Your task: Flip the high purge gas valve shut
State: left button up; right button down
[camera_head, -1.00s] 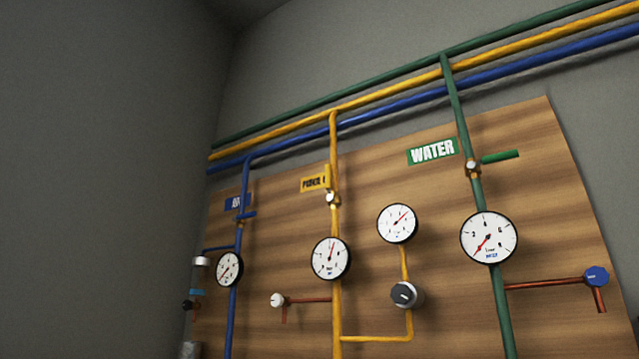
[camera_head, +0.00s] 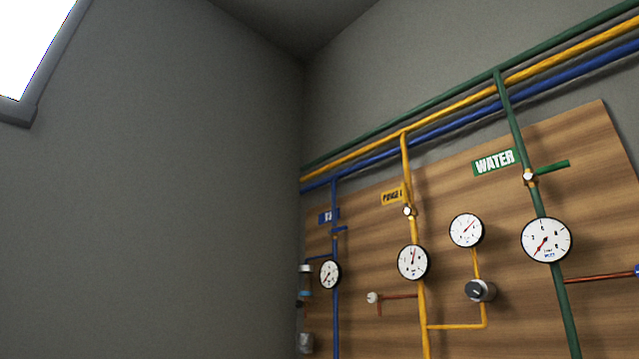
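The yellow purge gas pipe (camera_head: 420,295) runs down the wooden panel in the middle of the right half of the head view. A small valve (camera_head: 408,211) sits high on it, just below a yellow label (camera_head: 392,196) that reads roughly "PURGE". The valve's handle is hard to make out at this size. A round gauge (camera_head: 413,262) sits on the pipe below the valve. A second gauge (camera_head: 466,230) and a dark knob (camera_head: 480,290) are on its side branch. Neither of my grippers is in view.
The green WATER line has a valve with a green handle (camera_head: 552,168) turned sideways and a gauge (camera_head: 546,240). A blue line with a small blue handle (camera_head: 338,230) is at the panel's left. A bare grey wall (camera_head: 170,180) fills the left half, with a bright window (camera_head: 30,45) at top left.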

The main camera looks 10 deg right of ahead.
aim_at(405, 190)
jog(key=u, duration=0.55)
jog(key=k, duration=0.75)
jog(key=u, duration=0.65)
jog(key=i, duration=1.05)
jog(key=z, duration=0.7)
jog(key=i, duration=1.35)
jog(key=z, duration=1.7)
jog(key=i, duration=0.35)
jog(key=z, duration=0.25)
